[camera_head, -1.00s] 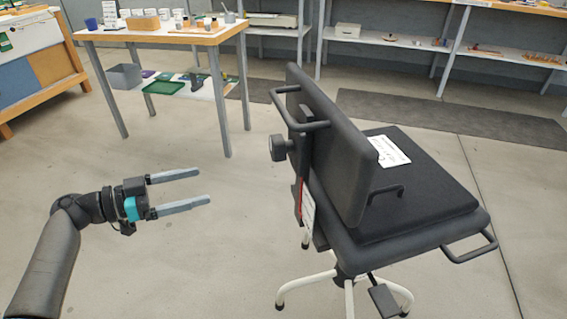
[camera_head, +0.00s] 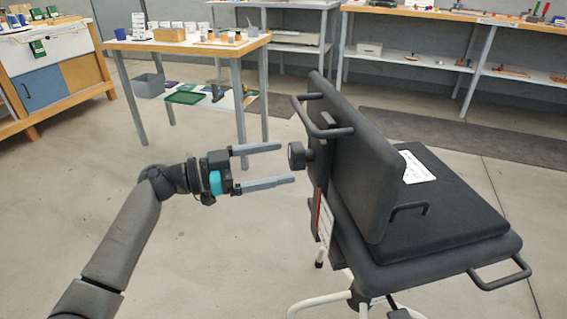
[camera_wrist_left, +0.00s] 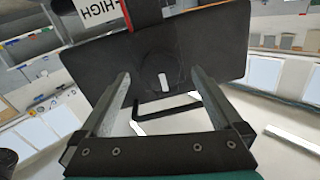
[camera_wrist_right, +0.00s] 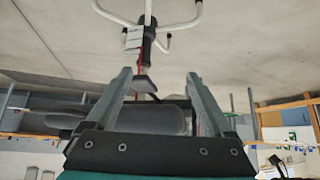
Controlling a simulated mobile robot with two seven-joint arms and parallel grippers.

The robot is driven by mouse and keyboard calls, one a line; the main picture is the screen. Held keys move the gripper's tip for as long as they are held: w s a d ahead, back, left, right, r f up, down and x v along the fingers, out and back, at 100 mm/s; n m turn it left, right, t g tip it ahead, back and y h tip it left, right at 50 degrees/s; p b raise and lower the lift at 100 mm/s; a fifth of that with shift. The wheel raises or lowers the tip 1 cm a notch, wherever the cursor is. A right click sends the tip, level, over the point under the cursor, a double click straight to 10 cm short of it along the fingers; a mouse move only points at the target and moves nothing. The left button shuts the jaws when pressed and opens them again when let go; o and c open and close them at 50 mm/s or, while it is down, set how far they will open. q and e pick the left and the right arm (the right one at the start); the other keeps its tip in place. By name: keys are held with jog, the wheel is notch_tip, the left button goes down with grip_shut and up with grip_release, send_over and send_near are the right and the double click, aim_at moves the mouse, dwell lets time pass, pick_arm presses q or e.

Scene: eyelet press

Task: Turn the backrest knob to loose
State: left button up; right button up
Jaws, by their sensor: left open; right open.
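The black office chair (camera_head: 440,215) stands at the right of the head view, its backrest (camera_head: 352,165) toward my left arm. The dark round backrest knob (camera_head: 296,156) sticks out from the back of the backrest. My left gripper (camera_head: 287,163) is open and empty, its fingertips close to the knob. In the left wrist view the knob (camera_wrist_left: 164,70) shows a white mark, between the spread fingers as seen there. Contact cannot be told. My right gripper (camera_wrist_right: 160,73) is open and empty in its wrist view; the chair's white-legged base (camera_wrist_right: 148,28) shows beyond it.
A black bar handle (camera_head: 325,130) sits just above the knob. A label reading HIGH (camera_wrist_left: 97,8) shows in the left wrist view. A wooden-topped table (camera_head: 185,46) with small containers stands behind my left arm. Open floor lies left of the chair.

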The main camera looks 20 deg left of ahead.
pick_arm(q)
jog(key=shift+x, duration=1.15)
jog(key=c, duration=1.3)
